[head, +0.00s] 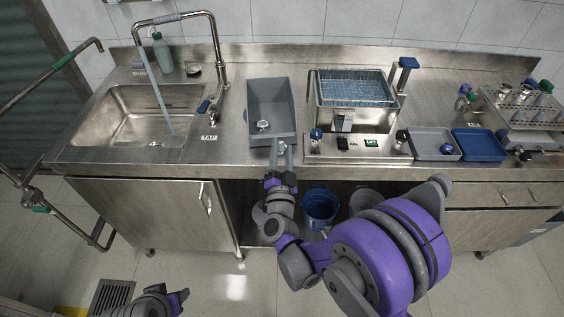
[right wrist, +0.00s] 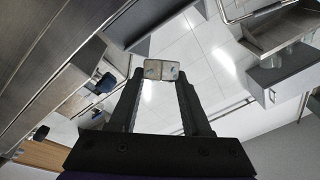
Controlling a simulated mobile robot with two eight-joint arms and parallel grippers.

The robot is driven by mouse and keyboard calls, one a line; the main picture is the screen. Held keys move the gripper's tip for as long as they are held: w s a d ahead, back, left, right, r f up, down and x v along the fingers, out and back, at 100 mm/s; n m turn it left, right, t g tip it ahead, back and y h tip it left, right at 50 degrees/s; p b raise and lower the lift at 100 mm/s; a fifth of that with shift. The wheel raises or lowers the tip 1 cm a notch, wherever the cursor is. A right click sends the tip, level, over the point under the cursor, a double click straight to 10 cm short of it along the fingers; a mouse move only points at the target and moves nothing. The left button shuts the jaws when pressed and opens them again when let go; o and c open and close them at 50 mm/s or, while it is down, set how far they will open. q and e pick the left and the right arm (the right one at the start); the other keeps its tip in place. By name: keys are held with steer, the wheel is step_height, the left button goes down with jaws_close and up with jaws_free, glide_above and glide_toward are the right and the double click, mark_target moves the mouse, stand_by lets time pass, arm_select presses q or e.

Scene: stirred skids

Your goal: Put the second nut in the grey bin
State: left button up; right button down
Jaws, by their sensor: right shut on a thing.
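The grey bin (head: 251,110) stands on the steel counter between the sink and the basket bath. A small shiny metal piece (head: 263,125) that looks like a nut lies inside it near the front. My right gripper (head: 282,148) is at the bin's front wall. In the right wrist view the gripper (right wrist: 160,78) is shut on a pale metal piece, seemingly the second nut (right wrist: 162,70), held at the fingertips with its flat side showing. In the head view I cannot make this nut out clearly. My left gripper (head: 178,297) is low at the lower left, away from the counter.
A sink (head: 120,115) with a tall tap is left of the bin. Right of it is a bath with a wire basket (head: 355,88). Farther right are a small grey tray (head: 420,135), a blue tray (head: 480,144) and a rack (head: 530,105). A blue bucket (head: 319,207) stands below.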

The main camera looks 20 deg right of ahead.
mark_target(282, 162)
steer(key=shift+f+b, duration=0.3)
steer(key=shift+f, duration=1.9)
steer(key=shift+f, duration=0.2)
steer(key=c, duration=0.6)
jaws_free()
steer(key=shift+c, duration=0.2)
steer(key=shift+r, duration=0.1)
